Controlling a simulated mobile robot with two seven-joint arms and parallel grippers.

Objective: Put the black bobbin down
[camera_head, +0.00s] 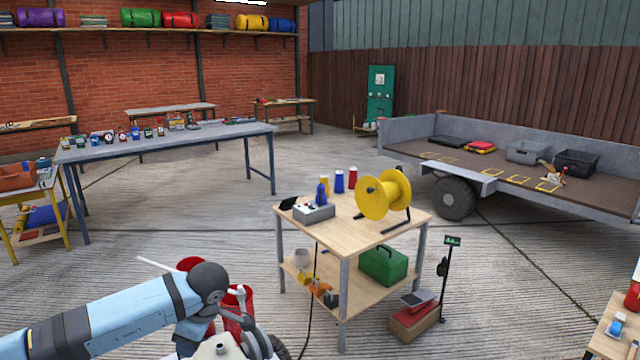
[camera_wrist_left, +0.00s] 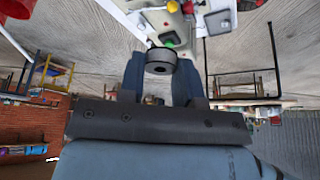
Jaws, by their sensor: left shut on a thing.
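My left gripper (camera_wrist_left: 160,72) is shut on a dark, round piece, which I take to be the black bobbin (camera_wrist_left: 160,60). In the left wrist view the piece sits between the two blue-grey fingers, with its round end showing. In the head view my left arm comes in low from the left, and its gripper is at the bottom edge, partly cut off. It is in front of the wooden workbench (camera_head: 290,222) and apart from it. My right gripper is out of view.
A large yellow reel (camera_head: 383,196) and a grey box (camera_head: 314,212) stand on the bench. A green case (camera_head: 384,265) is on its lower shelf. A red bin (camera_head: 239,298) stands close to my left arm. A slim post (camera_head: 446,280) stands right of the bench.

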